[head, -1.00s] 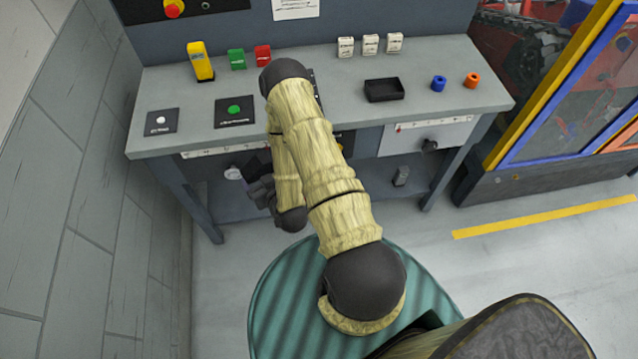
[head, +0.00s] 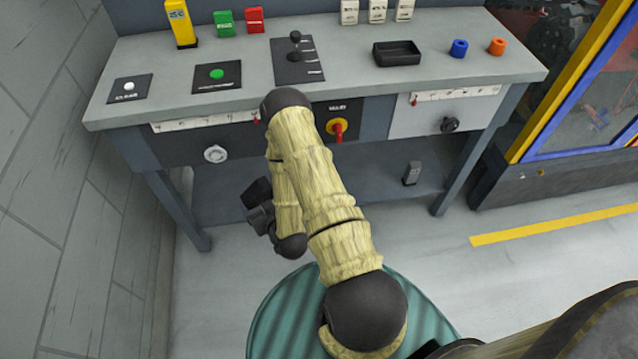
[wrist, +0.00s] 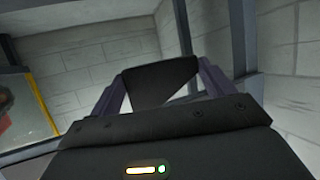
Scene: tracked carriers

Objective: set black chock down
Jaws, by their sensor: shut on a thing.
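The black chock (head: 257,191) is a dark wedge-like block held in my gripper (head: 262,212), in front of the bench and below the level of its top. In the wrist view the black chock (wrist: 160,80) sits between the two purple-grey fingers of my gripper (wrist: 163,72), which is shut on it. The chock is clear of the bench and seems to touch nothing but the fingers. Part of the gripper is dark and hard to make out in the head view.
A lower shelf (head: 370,187) holds a small grey object (head: 412,173). A wall stands left.

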